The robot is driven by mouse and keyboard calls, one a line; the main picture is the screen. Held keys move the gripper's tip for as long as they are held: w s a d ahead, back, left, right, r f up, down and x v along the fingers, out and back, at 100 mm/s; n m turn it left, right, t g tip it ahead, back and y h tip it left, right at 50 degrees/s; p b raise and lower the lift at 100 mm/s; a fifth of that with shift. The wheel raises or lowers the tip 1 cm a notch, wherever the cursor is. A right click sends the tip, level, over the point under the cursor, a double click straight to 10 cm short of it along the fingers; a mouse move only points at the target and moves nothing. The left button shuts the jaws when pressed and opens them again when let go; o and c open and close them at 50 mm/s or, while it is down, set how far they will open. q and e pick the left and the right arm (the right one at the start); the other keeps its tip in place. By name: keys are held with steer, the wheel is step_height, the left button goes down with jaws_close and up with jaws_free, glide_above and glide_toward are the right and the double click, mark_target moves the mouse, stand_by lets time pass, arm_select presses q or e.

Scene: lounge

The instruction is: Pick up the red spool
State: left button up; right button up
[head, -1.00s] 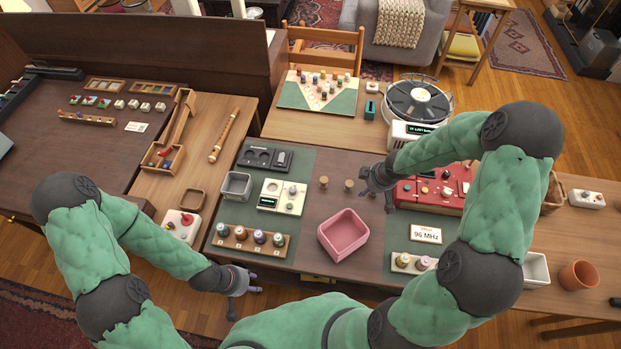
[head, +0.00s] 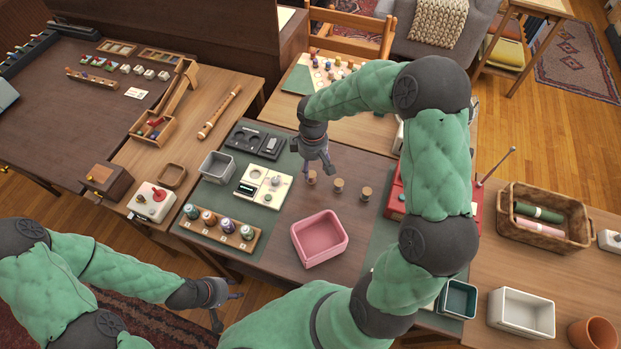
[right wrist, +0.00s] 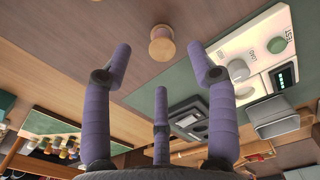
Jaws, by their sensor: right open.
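My right gripper (head: 317,167) is open and empty, low over the dark table. In the right wrist view, a small tan wooden spool (right wrist: 162,45) stands ahead of the spread fingers (right wrist: 160,65), apart from them. In the head view, three wooden spools stand in a row: the left one (head: 312,178) beside my right gripper, the middle one (head: 338,186) and the right one (head: 365,194). Their thread colours are too small to tell. Several coloured spools sit in a wooden rack (head: 217,231); I cannot surely tell a red one. My left gripper (head: 226,305) is open and empty near the front edge.
A pink bin (head: 320,255) stands in front of the wooden spools. A white panel with knobs (head: 264,187) and a grey bin (head: 215,165) lie to the left. A red device (head: 393,203) is partly hidden behind my right arm. A basket (head: 540,234) stands at the right.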

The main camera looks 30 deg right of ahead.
mark_target(311, 174)
steer(key=shift+a+f+b, duration=0.15)
steer(key=shift+f+b, duration=1.1)
steer(key=shift+f, duration=1.95)
steer(key=shift+r, duration=0.1)
steer(key=shift+c, duration=0.2)
steer(key=c, duration=0.9)
